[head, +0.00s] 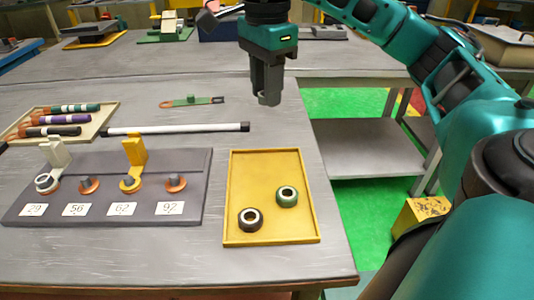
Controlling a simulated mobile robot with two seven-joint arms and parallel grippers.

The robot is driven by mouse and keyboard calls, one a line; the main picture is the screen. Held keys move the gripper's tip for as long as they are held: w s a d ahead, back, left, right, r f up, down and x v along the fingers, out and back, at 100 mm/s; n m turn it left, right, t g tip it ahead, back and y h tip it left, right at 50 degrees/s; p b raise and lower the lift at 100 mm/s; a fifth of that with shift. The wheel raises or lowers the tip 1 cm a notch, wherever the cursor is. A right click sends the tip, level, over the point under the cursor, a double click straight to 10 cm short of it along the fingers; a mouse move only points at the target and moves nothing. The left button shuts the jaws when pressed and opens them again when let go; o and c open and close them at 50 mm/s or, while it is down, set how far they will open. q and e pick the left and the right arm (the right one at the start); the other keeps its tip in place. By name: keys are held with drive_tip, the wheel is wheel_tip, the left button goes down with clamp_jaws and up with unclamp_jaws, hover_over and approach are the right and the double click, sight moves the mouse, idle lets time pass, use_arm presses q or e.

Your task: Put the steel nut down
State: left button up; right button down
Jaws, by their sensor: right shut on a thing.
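My right gripper (268,97) hangs fingers-down above the far right part of the grey workbench, behind the yellow tray. Its fingers are close together on a small grey piece at the tips, taken as the steel nut; the fingers mostly hide it and its shape is not clear.
A grey board (110,213) has posts labelled 29, 56, 62 and 92. A pale upright piece (57,154) stands by 29, a yellow one (134,151) by 62. A long rod (180,129), green tool (192,101) and tray of coloured sticks (99,121) lie behind.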

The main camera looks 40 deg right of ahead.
drive_tip(key=b, duration=0.4)
hover_over(266, 169)
wheel_tip(266, 169, down, 11)
drive_tip(key=shift+s+r, duration=0.1)
drive_tip(key=shift+r, duration=0.1)
use_arm(q)
drive_tip(key=shift+w+d+f+b, duration=0.1)
drive_tip(key=shift+w+d+f, duration=0.1)
drive_tip(key=shift+f, duration=0.4)
drive_tip(key=shift+w+d+f+b, duration=0.15)
drive_tip(key=shift+d+f, duration=0.1)
drive_tip(key=shift+f, duration=0.35)
drive_tip(key=shift+w+d+f+b, duration=0.1)
drive_tip(key=shift+w+d+f, duration=0.1)
drive_tip(key=shift+f, duration=0.4)
use_arm(e)
drive_tip(key=shift+f, duration=2.65)
drive_tip(key=shift+f, duration=0.15)
drive_tip(key=c, duration=0.8)
unclamp_jaws()
use_arm(q)
drive_tip(key=shift+s+f, duration=0.1)
drive_tip(key=shift+f, duration=0.1)
drive_tip(key=shift+r, duration=0.1)
